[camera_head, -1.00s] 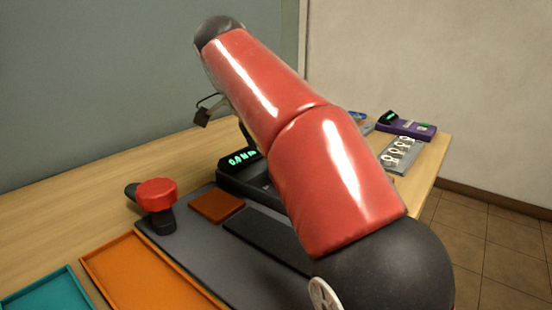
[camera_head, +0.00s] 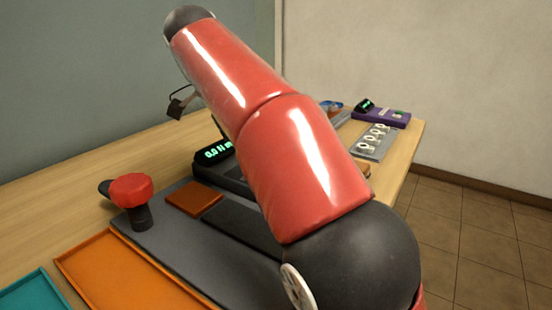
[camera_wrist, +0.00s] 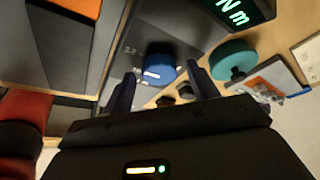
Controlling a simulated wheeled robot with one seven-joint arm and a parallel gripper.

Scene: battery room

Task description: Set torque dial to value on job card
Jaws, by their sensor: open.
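A blue round dial (camera_wrist: 160,62) with a white mark shows in the wrist view, on a dark grey surface. My gripper (camera_wrist: 159,72) is open, its two dark fingers pointing toward the dial, one to each side of it in the picture. I cannot tell how much gap is left between fingers and dial. A black display (camera_head: 219,152) with green digits appears to read 0.0 N m in the head view; its "Nm" shows in the wrist view (camera_wrist: 236,12). I cannot make out a job card.
An orange tray (camera_head: 125,275) and a teal tray (camera_head: 35,292) lie in front. A purple device (camera_head: 382,117) and a grey plate with white rings (camera_head: 372,142) sit at the far right.

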